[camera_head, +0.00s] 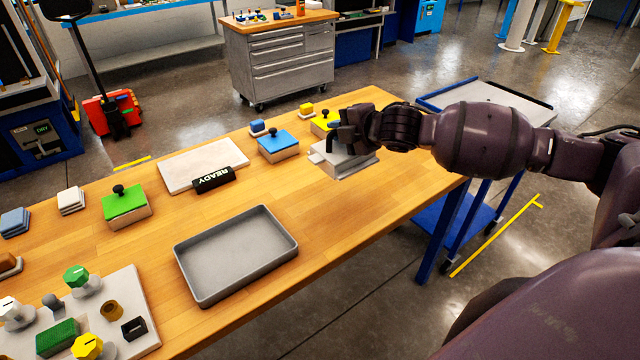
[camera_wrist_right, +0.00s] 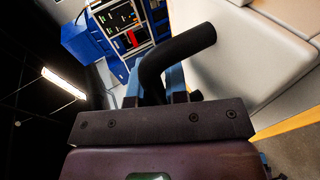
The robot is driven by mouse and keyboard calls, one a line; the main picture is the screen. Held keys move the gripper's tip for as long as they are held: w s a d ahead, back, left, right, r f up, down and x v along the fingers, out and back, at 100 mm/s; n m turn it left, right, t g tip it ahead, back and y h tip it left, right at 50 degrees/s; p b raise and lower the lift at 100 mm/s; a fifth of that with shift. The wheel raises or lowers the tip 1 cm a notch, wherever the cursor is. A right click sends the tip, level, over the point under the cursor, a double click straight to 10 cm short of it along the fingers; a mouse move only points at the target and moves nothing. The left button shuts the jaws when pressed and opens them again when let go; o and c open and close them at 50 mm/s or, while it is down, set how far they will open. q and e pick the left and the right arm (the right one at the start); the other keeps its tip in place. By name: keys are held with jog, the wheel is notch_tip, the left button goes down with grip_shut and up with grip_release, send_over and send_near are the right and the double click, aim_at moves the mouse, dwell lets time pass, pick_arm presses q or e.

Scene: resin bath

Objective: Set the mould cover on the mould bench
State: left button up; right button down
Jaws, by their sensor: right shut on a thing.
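The mould cover appears to be the light grey block (camera_head: 345,164) at the far right end of the wooden bench (camera_head: 330,215). My right gripper (camera_head: 345,135) is over it, reaching in from the right. In the right wrist view, the gripper's blue fingers (camera_wrist_right: 176,80) are shut on a bent black handle (camera_wrist_right: 178,55), with the pale grey body (camera_wrist_right: 250,50) beside it. The block is at or just above the bench top; I cannot tell if it touches. The gripper hides part of its top. My left gripper is not in view.
A pale slab (camera_head: 200,160) with a black READY sign (camera_head: 213,180), a green-topped block (camera_head: 125,203) and a grey tray (camera_head: 236,250) lie further left. Bench space right of the tray is clear.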

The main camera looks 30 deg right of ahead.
notch_tip(320, 180, down, 16)
jog(key=shift+r+b, duration=0.1)
jog(key=shift+b, duration=0.65)
jog(key=c, duration=1.1)
grip_release()
jog(key=shift+f, duration=0.3)
jog(key=shift+s+d+r, duration=0.1)
jog(key=shift+s+r, duration=0.05)
jog(key=shift+s, duration=0.05)
jog(key=p+v, duration=0.1)
jog(key=v, duration=1.1)
jog(key=s+a+f+m+h, duration=0.1)
jog(key=s+a+f+m, duration=0.3)
jog(key=s+f+m, duration=0.1)
jog(key=s+a+f+m+h, duration=0.1)
jog(key=s+a+f+m, duration=0.3)
jog(key=f+m, duration=0.3)
jog(key=s+a+f+m+g+h, duration=0.1)
jog(key=s+a+f+m, duration=0.3)
jog(key=s+f+m, duration=0.2)
jog(key=shift+s+a+f+m, duration=0.25)
jog(key=shift+s+f+m, duration=0.1)
jog(key=shift+s, duration=0.2)
